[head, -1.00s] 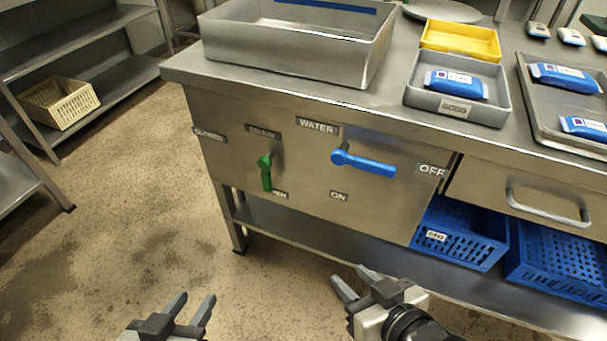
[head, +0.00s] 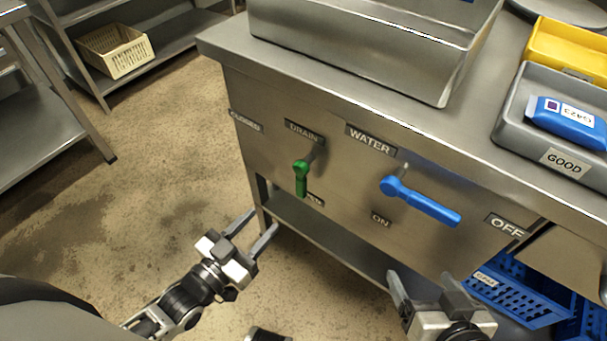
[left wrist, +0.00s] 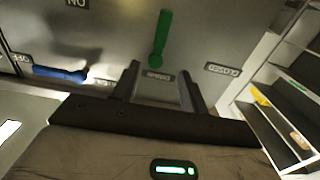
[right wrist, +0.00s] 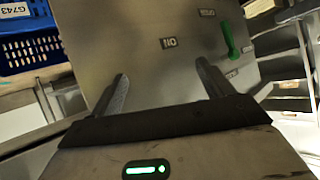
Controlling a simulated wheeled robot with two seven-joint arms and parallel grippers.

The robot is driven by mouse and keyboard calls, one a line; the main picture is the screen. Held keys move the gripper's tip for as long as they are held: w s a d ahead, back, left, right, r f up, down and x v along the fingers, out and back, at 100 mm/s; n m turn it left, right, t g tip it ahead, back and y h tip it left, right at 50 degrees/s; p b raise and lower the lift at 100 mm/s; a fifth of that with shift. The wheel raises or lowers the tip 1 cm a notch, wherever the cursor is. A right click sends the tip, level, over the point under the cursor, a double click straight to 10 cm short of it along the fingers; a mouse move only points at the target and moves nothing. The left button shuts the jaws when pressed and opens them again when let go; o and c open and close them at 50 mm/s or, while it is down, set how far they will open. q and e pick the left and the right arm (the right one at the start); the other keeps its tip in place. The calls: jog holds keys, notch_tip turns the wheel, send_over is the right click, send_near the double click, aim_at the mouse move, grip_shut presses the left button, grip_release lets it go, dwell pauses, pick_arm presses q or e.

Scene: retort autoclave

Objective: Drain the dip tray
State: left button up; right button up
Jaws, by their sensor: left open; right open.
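The dip tray (head: 365,52), a large steel basin, sits on the counter; its inside is mostly out of frame. Below it on the front panel is the green drain lever (head: 301,180), pointing down beside a partly hidden label; the CLOSED label (head: 245,120) is to its left. The green lever also shows in the left wrist view (left wrist: 161,38) and right wrist view (right wrist: 228,40). My left gripper (head: 257,230) is open and empty, below and left of the lever, apart from it. My right gripper (head: 422,286) is open and empty, low before the panel.
The blue water lever (head: 422,201) points right toward the OFF label (head: 505,227). A grey GOOD tray (head: 510,110) with a blue pouch (head: 566,120) and a yellow tray (head: 565,45) stand on the counter. Blue crates (head: 520,290) are below right. Floor at left is clear.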

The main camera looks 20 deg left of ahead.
aim_at(299, 182)
pick_arm(q)
jog(key=b+x, duration=0.1)
jog(key=x, duration=1.2)
jog(key=shift+b, duration=0.4)
jog(key=shift+w+d, duration=0.25)
jog(key=shift+w, duration=0.4)
pick_arm(e)
jog(key=f, duration=0.3)
jog(key=shift+w+a+f+g, duration=0.25)
jog(key=shift+a+f+g, duration=0.05)
pick_arm(q)
grip_shut()
pick_arm(e)
jog(key=shift+r, duration=0.15)
